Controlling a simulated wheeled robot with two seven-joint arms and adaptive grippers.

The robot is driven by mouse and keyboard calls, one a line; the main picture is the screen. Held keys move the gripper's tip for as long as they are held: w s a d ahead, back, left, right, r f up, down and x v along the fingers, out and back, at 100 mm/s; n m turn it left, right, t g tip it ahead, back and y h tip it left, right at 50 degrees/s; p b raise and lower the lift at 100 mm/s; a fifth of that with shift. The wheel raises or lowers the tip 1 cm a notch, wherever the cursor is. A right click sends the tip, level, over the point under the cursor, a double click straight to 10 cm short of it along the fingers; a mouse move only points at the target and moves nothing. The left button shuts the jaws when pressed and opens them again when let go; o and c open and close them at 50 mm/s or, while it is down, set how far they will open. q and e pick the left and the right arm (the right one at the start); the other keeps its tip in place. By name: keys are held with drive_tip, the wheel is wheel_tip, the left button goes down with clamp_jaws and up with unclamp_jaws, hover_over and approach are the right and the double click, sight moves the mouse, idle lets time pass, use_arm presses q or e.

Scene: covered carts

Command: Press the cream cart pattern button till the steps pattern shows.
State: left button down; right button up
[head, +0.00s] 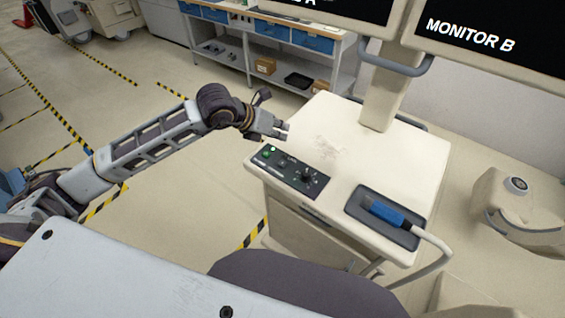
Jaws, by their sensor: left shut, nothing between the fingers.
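The cream cart (400,165) stands in front of me on the right. A black control panel (290,172) sits along its near left edge. The panel carries a green-lit button (268,151), a small dark control beside it and a black knob (307,177). The panel labels are too small to read. My left gripper (285,131) is shut and empty, just above the cart's left edge, slightly beyond the green-lit button and apart from it. The screens above show only the bottom of "A" and "MONITOR B" (470,36); no pattern is visible. My right gripper is not in view.
A blue-handled probe (388,213) lies in a dark tray (357,205) on the cart's right, its cable hanging down. A monitor post (384,95) rises at the cart's back. A shelf bench (262,50) stands behind. The floor at left is open.

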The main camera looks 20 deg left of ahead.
use_arm(q)
drive_tip(key=shift+n, duration=1.7)
drive_tip(key=shift+f, duration=0.2)
drive_tip(key=b, duration=0.3)
hover_over(280, 161)
drive_tip(key=shift+f, duration=2.95)
drive_tip(key=shift+f+b, duration=0.85)
drive_tip(key=shift+f, duration=0.4)
drive_tip(key=shift+b, duration=0.3)
